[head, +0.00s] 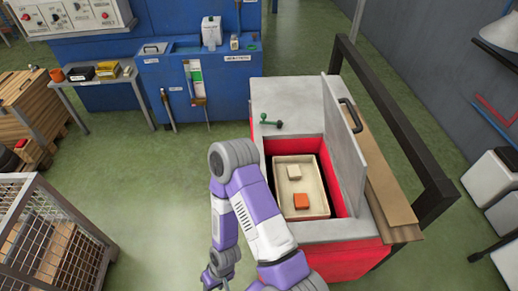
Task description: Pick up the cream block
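The cream block (294,171) is a small pale block lying in the far part of a shallow cream tray (317,209). An orange block (301,201) lies nearer in the same tray, apart from the cream one. The tray sits down inside a red-walled bin (332,184) with a grey top. One of my purple and white arms rises from the bottom of the view, just left of the bin, and bends back down. No gripper fingers can be made out, and nothing touches the cream block.
The bin's grey lid (340,130) stands open along the right of the opening, with a dark handle (350,115). A black rail frame (400,125) stands beyond it. A green-knobbed lever (271,122) is on the bin's top. A wire cage (50,240) stands at left. Green floor between is clear.

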